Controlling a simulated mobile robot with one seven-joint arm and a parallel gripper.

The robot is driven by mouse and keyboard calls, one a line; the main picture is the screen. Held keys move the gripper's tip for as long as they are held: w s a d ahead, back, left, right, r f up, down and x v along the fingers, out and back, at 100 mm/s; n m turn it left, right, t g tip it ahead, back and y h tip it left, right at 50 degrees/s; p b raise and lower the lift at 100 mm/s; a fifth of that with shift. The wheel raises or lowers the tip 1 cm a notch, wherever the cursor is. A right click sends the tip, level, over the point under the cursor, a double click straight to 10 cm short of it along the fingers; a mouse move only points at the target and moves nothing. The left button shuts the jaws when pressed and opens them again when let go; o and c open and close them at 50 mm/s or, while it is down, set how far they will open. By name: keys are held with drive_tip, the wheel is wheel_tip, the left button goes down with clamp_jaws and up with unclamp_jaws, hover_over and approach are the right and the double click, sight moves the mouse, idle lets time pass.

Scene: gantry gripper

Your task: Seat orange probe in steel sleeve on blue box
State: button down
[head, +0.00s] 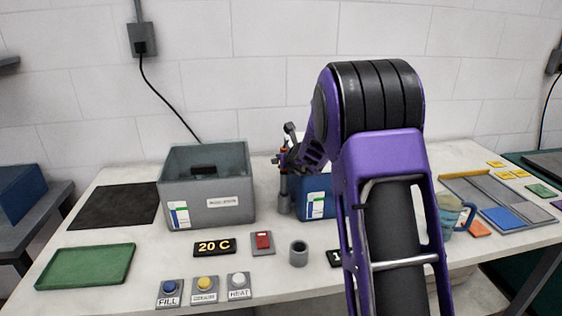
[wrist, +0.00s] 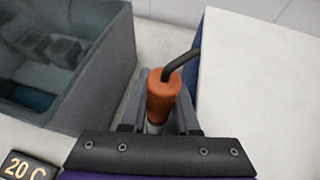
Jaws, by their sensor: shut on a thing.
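The orange probe (wrist: 163,98) stands near upright between the fingers of my gripper (wrist: 160,115) in the wrist view, with a dark bent cable at its top. A light metal part shows just below the orange handle. In the head view my gripper (head: 284,160) is shut on the probe, at the left side of the blue box (head: 314,206). The grey steel sleeve (head: 285,196) stands upright at that box's left side, directly below the gripper in the picture. I cannot tell whether the probe's tip is inside the sleeve. My arm hides part of the box.
A grey open bin (head: 213,212) stands left of the sleeve; its wall is close to my gripper in the wrist view (wrist: 95,75). In front are a 20 C display (head: 214,246), a red switch (head: 263,241) and a grey cup (head: 298,253). A green tray (head: 86,266) lies left.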

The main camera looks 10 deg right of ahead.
drive_tip(key=shift+f+b, duration=0.45)
drive_tip(key=c, duration=0.9)
unclamp_jaws()
drive_tip(key=shift+c, duration=0.2)
drive_tip(key=shift+r, duration=0.1)
drive_tip(key=r+p+v, duration=0.1)
drive_tip(key=p+v, duration=0.1)
drive_tip(key=v, duration=1)
drive_tip(key=shift+a+r, duration=0.1)
